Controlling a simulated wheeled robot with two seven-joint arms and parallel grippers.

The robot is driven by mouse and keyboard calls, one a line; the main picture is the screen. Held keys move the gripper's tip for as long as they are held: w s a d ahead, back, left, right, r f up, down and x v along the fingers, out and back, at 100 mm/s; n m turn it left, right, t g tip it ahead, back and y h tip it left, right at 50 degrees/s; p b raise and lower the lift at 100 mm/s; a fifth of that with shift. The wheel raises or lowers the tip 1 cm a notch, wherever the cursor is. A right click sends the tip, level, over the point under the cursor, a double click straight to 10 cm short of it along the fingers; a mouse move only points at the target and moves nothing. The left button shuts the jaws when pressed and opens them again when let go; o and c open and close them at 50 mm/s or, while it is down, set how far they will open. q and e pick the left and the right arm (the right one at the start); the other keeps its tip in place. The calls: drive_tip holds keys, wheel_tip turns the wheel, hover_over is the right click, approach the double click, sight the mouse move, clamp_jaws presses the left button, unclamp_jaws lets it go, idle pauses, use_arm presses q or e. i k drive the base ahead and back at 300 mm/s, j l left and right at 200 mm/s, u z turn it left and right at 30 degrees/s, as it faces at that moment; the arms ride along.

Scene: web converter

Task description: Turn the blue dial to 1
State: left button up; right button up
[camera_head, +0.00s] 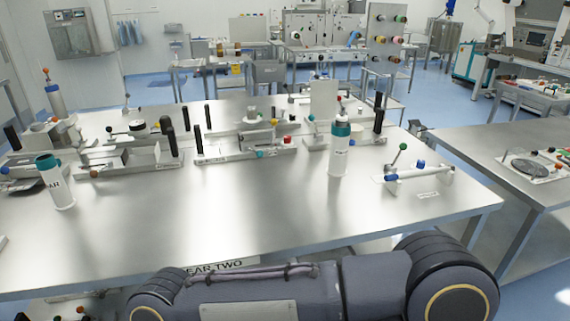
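On the right part of the steel table, a small white fixture (408,175) carries blue round parts. One blue knob (421,164) sits at its right end and another blue piece (391,177) at its left end. A green-tipped lever (402,147) rises from the fixture. I cannot tell which blue part is the dial, and no number or pointer is readable. Neither of my grippers is in view; only a dark grey part of my own body crosses the bottom of the picture.
The steel table (230,215) has a wide clear front area. A white bottle with a teal cap (339,150) stands left of the fixture. Another bottle (56,182) stands at far left. Several fixtures with black posts line the back. A second table (495,150) stands at right.

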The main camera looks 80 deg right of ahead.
sight(420, 163)
drive_tip(key=z, duration=3.85)
drive_tip(key=i+u, duration=0.1)
drive_tip(key=u, duration=0.25)
drive_tip(key=l+u, duration=0.1)
drive_tip(key=u, duration=0.3)
drive_tip(key=i+l+u, duration=0.1)
drive_tip(key=u, duration=0.25)
drive_tip(key=i+l+u, duration=0.2)
drive_tip(key=l, duration=0.2)
drive_tip(key=i+l+u, duration=0.2)
drive_tip(key=l, duration=0.2)
drive_tip(key=l+u, duration=0.2)
drive_tip(key=l, duration=0.2)
drive_tip(key=l+u, duration=0.2)
drive_tip(key=l, duration=0.25)
drive_tip(key=i+l, duration=0.1)
drive_tip(key=l, duration=0.7)
drive_tip(key=i+l, duration=0.15)
drive_tip(key=l, duration=0.3)
